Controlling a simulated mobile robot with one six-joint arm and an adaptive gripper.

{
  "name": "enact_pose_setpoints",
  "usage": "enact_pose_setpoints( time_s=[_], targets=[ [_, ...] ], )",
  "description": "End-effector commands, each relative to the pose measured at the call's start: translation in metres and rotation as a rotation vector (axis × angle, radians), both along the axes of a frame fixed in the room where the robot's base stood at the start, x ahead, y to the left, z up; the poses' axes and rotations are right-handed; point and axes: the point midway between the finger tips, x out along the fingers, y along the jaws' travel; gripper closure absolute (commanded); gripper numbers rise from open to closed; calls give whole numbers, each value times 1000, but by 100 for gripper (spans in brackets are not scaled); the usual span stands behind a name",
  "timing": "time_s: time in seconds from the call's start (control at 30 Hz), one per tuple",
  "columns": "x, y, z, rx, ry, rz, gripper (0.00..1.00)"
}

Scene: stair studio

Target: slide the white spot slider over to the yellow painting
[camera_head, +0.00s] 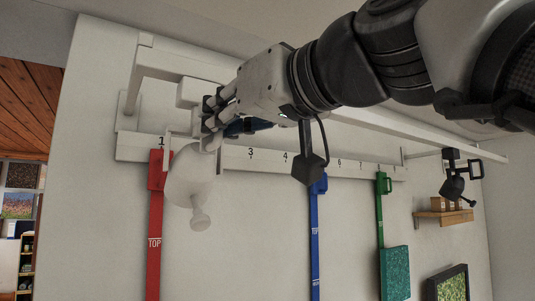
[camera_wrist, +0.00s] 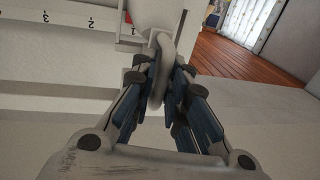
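The white spot slider (camera_head: 190,180) is a white lamp hanging from the wall rail, near the number 1 and beside the red strip. In the wrist view its white loop handle (camera_wrist: 165,50) runs between my fingers. My gripper (camera_head: 208,118) is at the top of the lamp. In the wrist view my gripper (camera_wrist: 161,68) has its fingertips drawn in on both sides of the handle and seems shut on it; the contact is partly hidden. A dark-framed yellow-green painting (camera_head: 448,286) is cut off at the lower right. I cannot tell whether it is the yellow painting.
The white rail (camera_head: 440,137) runs rightward above a numbered scale (camera_head: 268,160). A black spot (camera_head: 453,186) hangs at its right end. Red (camera_head: 154,220), blue (camera_head: 315,225) and green (camera_head: 380,210) strips hang below. A teal painting (camera_head: 395,272) and a wooden shelf (camera_head: 445,217) are at right.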

Motion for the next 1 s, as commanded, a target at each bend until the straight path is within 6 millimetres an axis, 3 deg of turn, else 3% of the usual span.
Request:
enact_pose_setpoints(
  time_s=[0.2, 0.53, 1.0],
  targets=[
    [0, 0, 0, 0, 0, 0, 70],
    [-2, -2, 0, 1, -1, -1, 70],
    [-44, -48, 0, 0, 0, -7, 70]
  ],
)
